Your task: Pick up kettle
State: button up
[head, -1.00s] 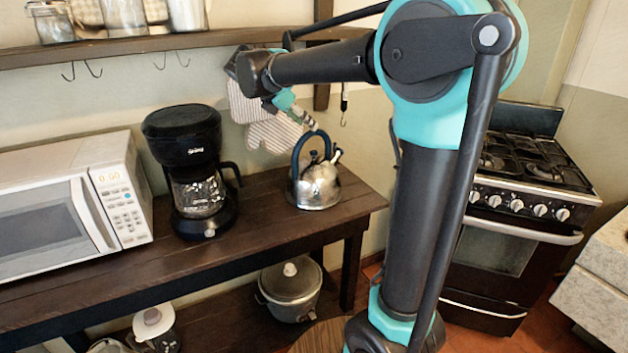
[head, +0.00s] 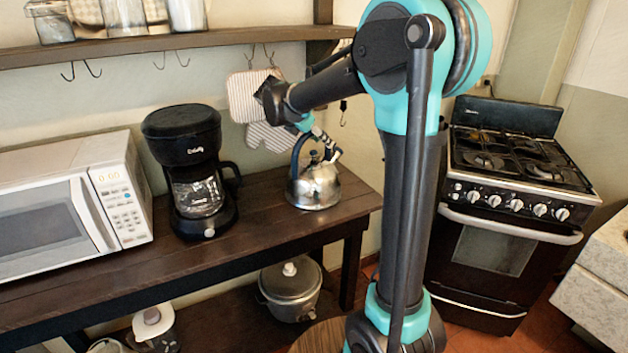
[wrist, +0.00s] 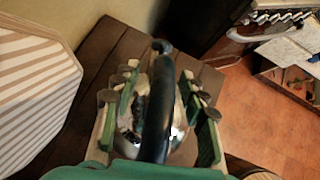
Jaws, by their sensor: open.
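The kettle (head: 314,187) is shiny metal with a dark arched handle. It stands upright on the dark wooden table near its right end. In the wrist view, the kettle's dark handle (wrist: 160,100) runs up the middle of the picture, between the two fingers. My gripper (head: 327,147) is at the top of the kettle, by its handle. In the wrist view my gripper (wrist: 160,90) is open, with one finger on each side of the handle. Parts of the kettle's body are hidden behind the handle and fingers.
A black coffee maker (head: 190,170) and a white microwave (head: 75,210) stand left of the kettle on the table (head: 260,225). Striped oven mitts (head: 250,97) hang behind, close to my wrist. A wall shelf (head: 200,43) runs above. A stove (head: 510,200) stands at right.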

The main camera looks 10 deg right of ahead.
grip_shut()
jog(key=shift+r, duration=0.15)
dwell(0.5)
